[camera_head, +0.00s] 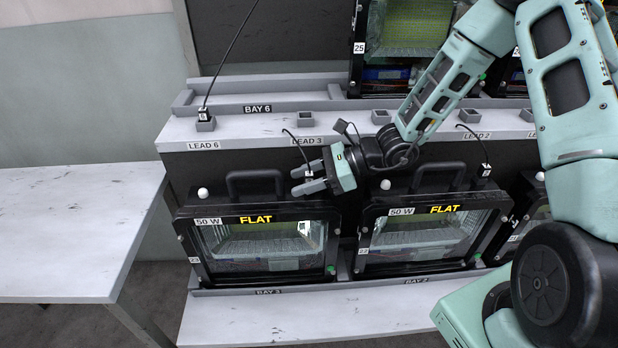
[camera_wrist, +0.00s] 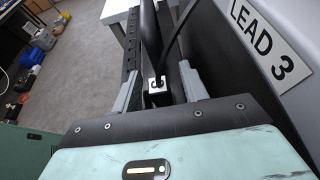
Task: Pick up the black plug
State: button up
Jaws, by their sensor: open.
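A black plug with a white label (camera_head: 308,172) hangs on a black cable below the LEAD 3 mark, over the top of the left FLAT housing (camera_head: 262,245). In the wrist view the plug (camera_wrist: 157,84) stands between my two fingers, with its cable running up and right. My gripper (camera_head: 306,178) is open around the plug, one finger on either side; a small gap shows on each side in the wrist view (camera_wrist: 158,78). Part of the plug is hidden behind a finger in the head view. Another plug (camera_head: 485,170) is at the right FLAT housing, and one (camera_head: 204,114) at LEAD 6.
The right FLAT housing (camera_head: 430,232) stands close by, with a black handle on top. The grey shelf (camera_head: 240,133) with small holders runs behind my gripper. Another housing (camera_head: 405,50) is on the upper level. A mostly bare table (camera_head: 70,230) is at left.

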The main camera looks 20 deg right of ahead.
jog(key=shift+w+a+f, duration=0.15)
jog(key=shift+a, duration=0.15)
grip_shut()
